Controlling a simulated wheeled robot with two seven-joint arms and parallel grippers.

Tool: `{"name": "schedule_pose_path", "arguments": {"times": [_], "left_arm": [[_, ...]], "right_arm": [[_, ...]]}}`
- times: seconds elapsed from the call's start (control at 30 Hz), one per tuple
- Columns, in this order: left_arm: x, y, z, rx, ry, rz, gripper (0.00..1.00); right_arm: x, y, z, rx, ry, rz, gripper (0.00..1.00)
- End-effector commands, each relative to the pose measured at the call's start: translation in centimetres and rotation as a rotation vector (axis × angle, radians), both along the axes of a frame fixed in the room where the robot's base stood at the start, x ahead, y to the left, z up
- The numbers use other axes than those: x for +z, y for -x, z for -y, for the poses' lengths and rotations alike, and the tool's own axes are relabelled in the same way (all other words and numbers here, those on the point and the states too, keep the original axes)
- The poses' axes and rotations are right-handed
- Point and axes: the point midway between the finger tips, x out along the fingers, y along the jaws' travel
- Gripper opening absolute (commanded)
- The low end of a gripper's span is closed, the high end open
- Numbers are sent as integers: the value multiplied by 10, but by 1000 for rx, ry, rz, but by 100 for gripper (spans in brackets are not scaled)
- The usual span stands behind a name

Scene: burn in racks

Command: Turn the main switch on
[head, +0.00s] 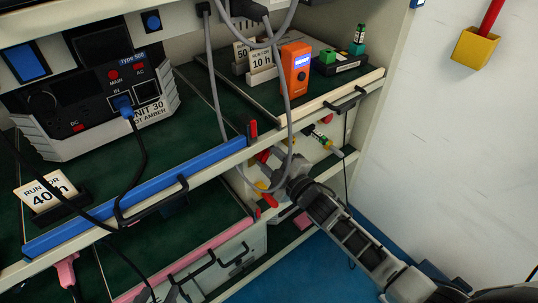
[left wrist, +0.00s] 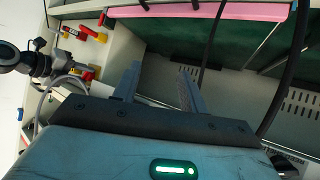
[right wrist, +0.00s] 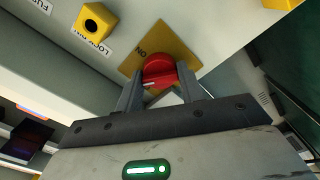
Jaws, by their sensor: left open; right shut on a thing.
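The main switch is a red rotary knob (right wrist: 159,70) on a yellow plate (right wrist: 181,42) in the right wrist view. Lettering reading "ON" is on the plate, beside the knob. My right gripper (right wrist: 160,88) is shut on the knob, one finger on each side. In the head view my right gripper (head: 278,168) reaches the panel at the rack's end, and the knob is mostly hidden there. My left gripper (left wrist: 160,82) is open and empty, in front of the lower shelves with the pink edge.
A yellow block with a dark hole (right wrist: 95,22) sits on the panel by a "LOCK" label. A grey cable (head: 217,90) hangs close to my right gripper. The rack holds a test unit (head: 60,130) and an orange meter (head: 295,70). A white wall (head: 450,150) stands at right.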

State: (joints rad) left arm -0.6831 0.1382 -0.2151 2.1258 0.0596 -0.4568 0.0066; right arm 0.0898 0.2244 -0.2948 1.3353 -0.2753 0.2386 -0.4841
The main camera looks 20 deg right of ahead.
Motion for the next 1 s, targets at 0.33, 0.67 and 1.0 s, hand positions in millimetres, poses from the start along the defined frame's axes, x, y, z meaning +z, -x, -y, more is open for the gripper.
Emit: {"name": "schedule_pose_path", "arguments": {"times": [0.33, 0.67, 1.0], "left_arm": [[3, 1, -2, -7, -21, -10, 43], [6, 1, -3, -10, -34, -10, 43], [3, 2, -4, -13, -40, -20, 43]], "right_arm": [[1, 0, 0, 0, -311, -114, 15], [0, 0, 1, -1, -582, -213, 15], [0, 0, 1, -1, -764, -278, 15]]}}
